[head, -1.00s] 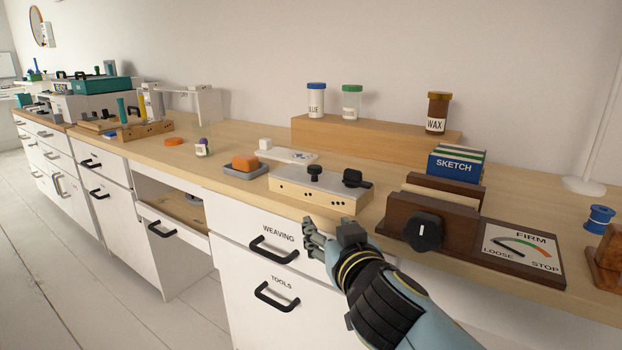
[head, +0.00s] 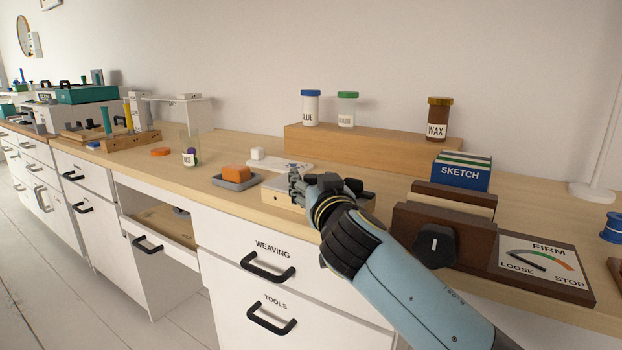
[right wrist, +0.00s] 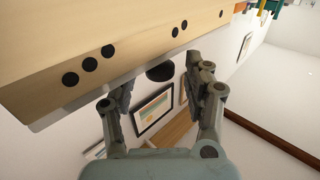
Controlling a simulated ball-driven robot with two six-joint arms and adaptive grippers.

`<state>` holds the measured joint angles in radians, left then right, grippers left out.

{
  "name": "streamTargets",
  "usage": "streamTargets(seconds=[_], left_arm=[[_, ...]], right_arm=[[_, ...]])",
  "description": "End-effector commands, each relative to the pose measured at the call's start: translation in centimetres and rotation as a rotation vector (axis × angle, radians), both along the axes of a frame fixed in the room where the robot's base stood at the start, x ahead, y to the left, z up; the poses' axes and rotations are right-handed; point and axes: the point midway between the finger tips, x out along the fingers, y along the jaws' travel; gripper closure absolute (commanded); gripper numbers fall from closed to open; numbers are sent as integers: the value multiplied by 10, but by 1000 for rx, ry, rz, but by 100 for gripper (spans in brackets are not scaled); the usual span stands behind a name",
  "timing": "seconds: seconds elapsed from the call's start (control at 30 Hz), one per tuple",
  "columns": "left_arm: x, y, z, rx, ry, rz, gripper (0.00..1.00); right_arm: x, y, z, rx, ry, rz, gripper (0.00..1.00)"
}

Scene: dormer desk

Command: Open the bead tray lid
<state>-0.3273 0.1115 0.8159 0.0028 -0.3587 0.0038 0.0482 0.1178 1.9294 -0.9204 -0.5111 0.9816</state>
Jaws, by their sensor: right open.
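A low pale wooden box (head: 275,198) with a grey metal top stands near the front edge of the desk. Black dots mark its side, and a black knob (head: 353,186) shows at its right. No bead tray label is readable on it. My right gripper (head: 297,180) is at the box's left part, hiding the other knob in the head view. In the right wrist view the gripper (right wrist: 166,88) is open, with a black knob (right wrist: 160,72) showing between its fingers under the metal plate's edge. I cannot tell whether they touch. My left gripper is out of view.
An orange block in a grey dish (head: 236,178) and a white tray (head: 292,165) stand left of and behind the box. A brown dial unit (head: 433,242) stands close on the right. Jars stand on a wooden riser (head: 370,144) behind.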

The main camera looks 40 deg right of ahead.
Motion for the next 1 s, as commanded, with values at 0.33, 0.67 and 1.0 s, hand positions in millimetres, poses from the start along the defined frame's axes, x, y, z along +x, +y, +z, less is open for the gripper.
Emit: streamTargets(seconds=[0.33, 0.67, 1.0], left_arm=[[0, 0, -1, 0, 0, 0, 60], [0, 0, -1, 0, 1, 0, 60], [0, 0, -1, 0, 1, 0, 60]], right_arm=[[20, -8, 0, 0, 1, 0, 48], [19, -8, -1, -1, 1, 0, 72], [19, -8, -1, -1, 1, 1, 100]])
